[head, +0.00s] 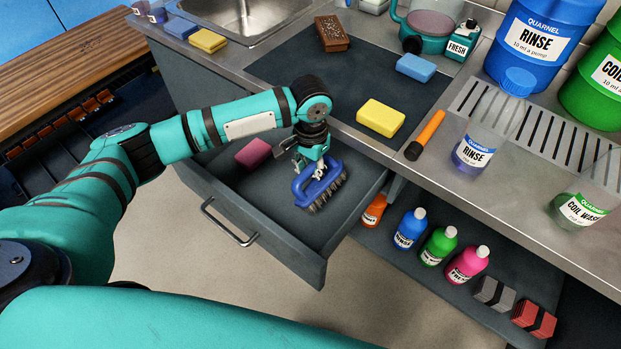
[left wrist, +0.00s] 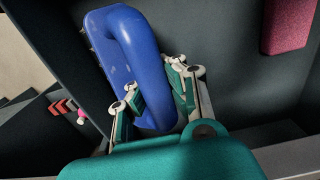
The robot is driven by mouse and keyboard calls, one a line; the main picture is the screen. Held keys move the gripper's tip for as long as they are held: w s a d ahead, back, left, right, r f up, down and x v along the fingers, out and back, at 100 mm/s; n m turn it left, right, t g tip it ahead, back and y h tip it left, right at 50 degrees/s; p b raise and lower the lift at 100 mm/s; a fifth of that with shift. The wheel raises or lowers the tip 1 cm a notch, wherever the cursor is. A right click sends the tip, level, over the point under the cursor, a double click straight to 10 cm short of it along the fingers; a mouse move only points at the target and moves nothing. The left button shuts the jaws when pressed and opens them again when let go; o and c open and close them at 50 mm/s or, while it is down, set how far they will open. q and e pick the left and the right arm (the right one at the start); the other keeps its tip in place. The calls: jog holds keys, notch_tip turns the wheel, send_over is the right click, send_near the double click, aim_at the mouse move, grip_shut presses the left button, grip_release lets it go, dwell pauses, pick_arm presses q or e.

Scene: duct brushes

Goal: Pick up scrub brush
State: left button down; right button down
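The scrub brush (head: 321,184) has a blue looped handle and dark bristles. It is in the open drawer, with its bristles facing down and toward the right. My left gripper (head: 312,166) is at its handle. In the left wrist view the blue handle (left wrist: 125,50) runs between the two fingers of the left gripper (left wrist: 158,92), one finger on each side of a bar. Whether both fingers press on it is not clear. Whether the bristles touch the drawer floor is also unclear. My right gripper is not in view.
The grey drawer (head: 285,250) has walls close around the brush. A magenta sponge (head: 253,153) lies in its back left. The counter edge is just behind, with a yellow sponge (head: 380,117) and an orange-handled tool (head: 426,134) on top. Bottles (head: 410,228) stand on a lower shelf.

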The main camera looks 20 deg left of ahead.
pick_arm(q)
notch_tip(320, 180, up, 23)
jog(key=p, duration=0.1)
jog(key=shift+p, duration=0.35)
dwell(0.3)
